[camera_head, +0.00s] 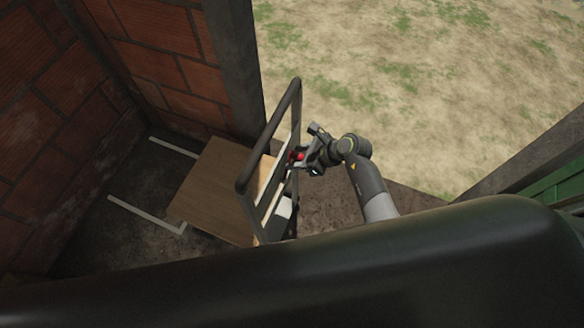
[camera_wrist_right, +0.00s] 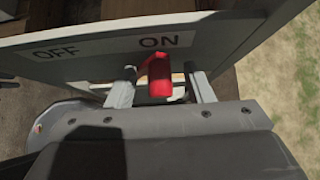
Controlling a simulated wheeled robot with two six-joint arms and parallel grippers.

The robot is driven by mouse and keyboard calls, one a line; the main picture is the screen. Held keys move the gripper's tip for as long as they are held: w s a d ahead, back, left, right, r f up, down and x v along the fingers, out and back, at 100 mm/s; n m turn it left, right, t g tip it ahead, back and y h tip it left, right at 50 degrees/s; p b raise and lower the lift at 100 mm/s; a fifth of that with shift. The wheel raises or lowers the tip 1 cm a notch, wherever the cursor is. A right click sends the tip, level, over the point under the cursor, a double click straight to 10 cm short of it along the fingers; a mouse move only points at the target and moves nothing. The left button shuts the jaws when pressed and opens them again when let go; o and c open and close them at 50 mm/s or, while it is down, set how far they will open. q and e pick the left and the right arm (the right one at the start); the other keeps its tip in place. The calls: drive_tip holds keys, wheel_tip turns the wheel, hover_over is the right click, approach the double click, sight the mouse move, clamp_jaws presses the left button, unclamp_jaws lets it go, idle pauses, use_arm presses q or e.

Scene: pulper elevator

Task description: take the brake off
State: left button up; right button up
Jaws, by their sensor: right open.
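The brake lever is a small red handle (camera_wrist_right: 160,78) on a grey panel (camera_wrist_right: 225,38) in the right wrist view. It stands under the printed word ON, with OFF printed to the left. My right gripper (camera_head: 304,154) is open, with one finger on each side of the red handle and gaps showing on both sides. In the head view the red handle (camera_head: 297,156) is a small spot at the fingertips, beside the cart's dark tube frame (camera_head: 243,176). My left gripper is not in view.
A brown wooden board (camera_head: 212,186) lies left of the tube frame, near white floor marks (camera_head: 145,213). A brick wall (camera_head: 160,60) and a dark post (camera_head: 236,70) stand behind. Open sandy ground (camera_head: 420,90) spreads at the upper right.

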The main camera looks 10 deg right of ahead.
sight(283, 165)
drive_tip(key=shift+r, duration=0.15)
drive_tip(key=c, duration=0.6)
drive_tip(key=shift+s+a+r+p, duration=0.5)
drive_tip(key=shift+s+p, duration=0.25)
drive_tip(key=shift+p, duration=0.3)
drive_tip(key=shift+c, duration=0.4)
drive_tip(key=shift+s, duration=0.2)
drive_tip(key=shift+s+a, duration=0.15)
drive_tip(key=shift+a, duration=0.05)
drive_tip(key=shift+s, duration=0.15)
drive_tip(key=shift+s+a+r+p, duration=0.2)
drive_tip(key=shift+s+a+p, duration=0.55)
drive_tip(key=shift+s+p, duration=0.2)
drive_tip(key=shift+a, duration=0.1)
